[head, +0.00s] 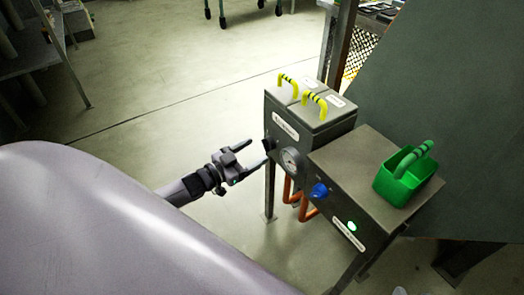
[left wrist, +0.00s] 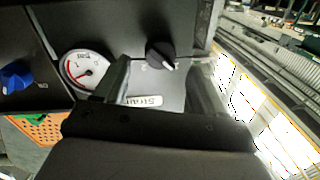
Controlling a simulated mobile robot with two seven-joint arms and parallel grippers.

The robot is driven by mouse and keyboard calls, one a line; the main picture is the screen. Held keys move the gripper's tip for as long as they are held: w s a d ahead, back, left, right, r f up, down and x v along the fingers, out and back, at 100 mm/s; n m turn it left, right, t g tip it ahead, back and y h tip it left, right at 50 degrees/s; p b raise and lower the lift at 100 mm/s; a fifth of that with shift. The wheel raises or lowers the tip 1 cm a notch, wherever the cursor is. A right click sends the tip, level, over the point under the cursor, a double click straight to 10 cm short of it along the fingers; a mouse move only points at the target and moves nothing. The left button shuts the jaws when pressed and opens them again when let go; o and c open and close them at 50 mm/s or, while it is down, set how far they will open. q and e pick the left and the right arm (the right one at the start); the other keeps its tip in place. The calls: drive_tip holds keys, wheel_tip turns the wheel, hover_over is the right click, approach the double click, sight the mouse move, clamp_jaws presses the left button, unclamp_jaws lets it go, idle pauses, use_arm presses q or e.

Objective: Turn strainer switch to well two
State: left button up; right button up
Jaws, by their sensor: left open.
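The strainer switch is a black round knob (left wrist: 160,55) with a white pointer mark, on the grey front panel in the left wrist view. The pointer is aimed toward the lower right of that view. In the head view the knob (head: 268,144) shows small and dark on the left edge of the grey strainer box (head: 286,129). My left gripper (head: 257,152) is open in front of this panel. In the left wrist view its two fingers (left wrist: 165,80) stand apart below the knob, one to each side. Contact with the knob cannot be told. My right gripper is not in view.
A round gauge (head: 291,160) and a blue knob (head: 319,190) sit to the right of the switch. Yellow handles (head: 315,104) top the strainer lids. A green bin (head: 407,176) stands on the right box. Open floor (head: 170,100) lies left of the machine.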

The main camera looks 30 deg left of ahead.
sight(264, 146)
use_arm(q)
drive_tip(key=shift+b+x, duration=0.5)
drive_tip(key=shift+x, duration=1.45)
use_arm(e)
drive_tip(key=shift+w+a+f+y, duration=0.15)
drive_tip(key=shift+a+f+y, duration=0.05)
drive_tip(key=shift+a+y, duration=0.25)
use_arm(q)
drive_tip(key=c, duration=1)
drive_tip(key=shift+c, duration=0.2)
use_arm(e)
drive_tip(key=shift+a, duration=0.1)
